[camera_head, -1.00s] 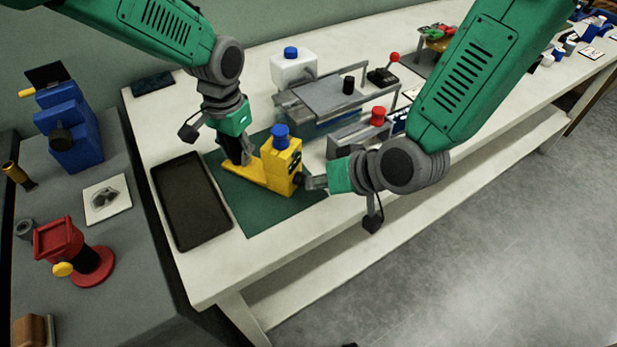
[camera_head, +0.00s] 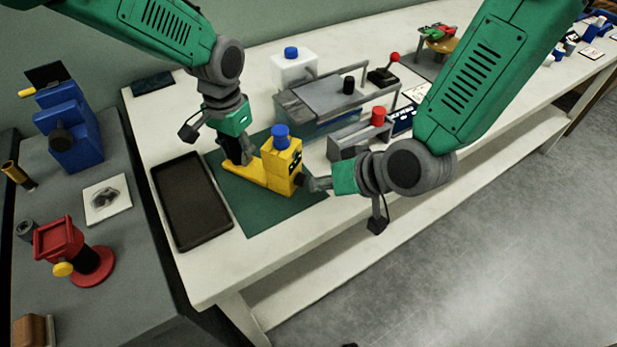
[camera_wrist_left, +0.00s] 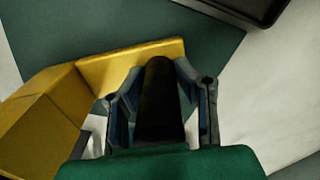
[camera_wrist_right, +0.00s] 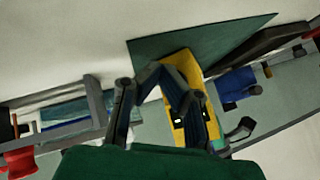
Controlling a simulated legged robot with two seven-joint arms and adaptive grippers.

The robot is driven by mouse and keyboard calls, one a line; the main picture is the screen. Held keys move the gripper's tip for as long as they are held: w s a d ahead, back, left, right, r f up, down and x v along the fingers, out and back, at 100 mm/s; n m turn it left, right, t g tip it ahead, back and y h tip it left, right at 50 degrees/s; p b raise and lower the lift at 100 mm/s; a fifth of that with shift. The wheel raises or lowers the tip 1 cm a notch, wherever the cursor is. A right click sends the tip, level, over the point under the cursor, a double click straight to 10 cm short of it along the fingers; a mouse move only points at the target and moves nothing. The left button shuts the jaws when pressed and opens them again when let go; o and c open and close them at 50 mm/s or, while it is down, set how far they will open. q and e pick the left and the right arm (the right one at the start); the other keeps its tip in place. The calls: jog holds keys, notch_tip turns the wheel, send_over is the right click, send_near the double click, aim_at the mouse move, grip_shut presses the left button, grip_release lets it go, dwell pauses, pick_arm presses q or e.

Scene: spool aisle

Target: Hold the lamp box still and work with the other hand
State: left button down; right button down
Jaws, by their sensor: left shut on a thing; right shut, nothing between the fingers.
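The yellow lamp box (camera_head: 283,160), with a blue cap (camera_head: 280,136) on top, stands on a green mat (camera_head: 262,214). Its flat yellow foot extends left. My left gripper (camera_head: 240,158) is shut on a black upright part (camera_wrist_left: 158,105) above this foot; the left wrist view shows its fingers on both sides. My right gripper (camera_head: 314,184) is shut and empty, close to the dark knob on the box's right face. Whether it touches the knob cannot be told. The right wrist view also shows the lamp box (camera_wrist_right: 186,70) beyond the fingers.
A dark tray (camera_head: 192,203) lies left of the mat. Behind are a grey fixture (camera_head: 338,97), a white container (camera_head: 293,69) and a grey block with a red cap (camera_head: 377,116). A side bench holds a blue device (camera_head: 70,130) and a red stand (camera_head: 92,266).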

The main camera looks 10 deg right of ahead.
jog(key=shift+s+d, duration=0.4)
jog(key=shift+d, duration=0.1)
jog(key=shift+s+d, duration=0.8)
jog(key=shift+d, duration=0.2)
jog(key=shift+s+d, duration=0.75)
jog(key=shift+d, duration=0.25)
jog(key=shift+w, duration=0.1)
